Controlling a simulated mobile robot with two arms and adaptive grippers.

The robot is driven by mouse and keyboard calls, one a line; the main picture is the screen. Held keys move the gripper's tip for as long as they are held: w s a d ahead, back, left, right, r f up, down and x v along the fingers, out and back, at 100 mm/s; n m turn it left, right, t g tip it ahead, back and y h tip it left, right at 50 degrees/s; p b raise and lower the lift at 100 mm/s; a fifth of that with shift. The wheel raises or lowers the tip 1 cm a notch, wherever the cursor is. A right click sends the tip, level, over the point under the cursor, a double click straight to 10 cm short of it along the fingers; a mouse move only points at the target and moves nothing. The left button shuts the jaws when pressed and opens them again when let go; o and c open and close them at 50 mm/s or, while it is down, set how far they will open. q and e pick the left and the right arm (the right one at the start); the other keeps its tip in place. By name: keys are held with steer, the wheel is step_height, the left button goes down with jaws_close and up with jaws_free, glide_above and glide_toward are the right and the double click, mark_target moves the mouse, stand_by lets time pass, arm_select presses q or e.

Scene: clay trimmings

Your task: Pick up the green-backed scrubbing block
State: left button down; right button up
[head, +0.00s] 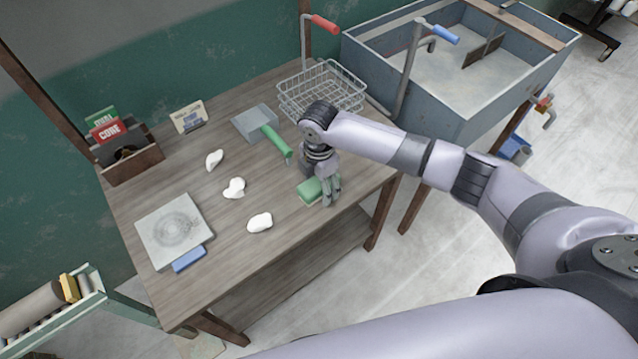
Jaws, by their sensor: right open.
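The green-backed scrubbing block (308,191) lies on the wooden table (190,280) close to its front right edge. Its green top shows, with a thin pale strip along its lower side. My right gripper (329,196) points down at the block's right end, with its fingers open. The fingers hide part of that end; I cannot tell whether they touch it. My left gripper is not in view.
White clay lumps (260,222) lie left of the block. A green-handled scraper (275,141), a wire basket (325,88) and a grey board (172,230) with a blue block (189,259) are also on the table. A sink (470,70) stands behind right.

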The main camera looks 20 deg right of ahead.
mark_target(319, 181)
steer(key=c, duration=1.4)
steer(key=shift+r, duration=0.1)
step_height(319, 181, up, 20)
steer(key=shift+f+b, duration=0.1)
steer(key=shift+b, duration=1.05)
steer(key=o, duration=0.8)
steer(key=c, duration=0.5)
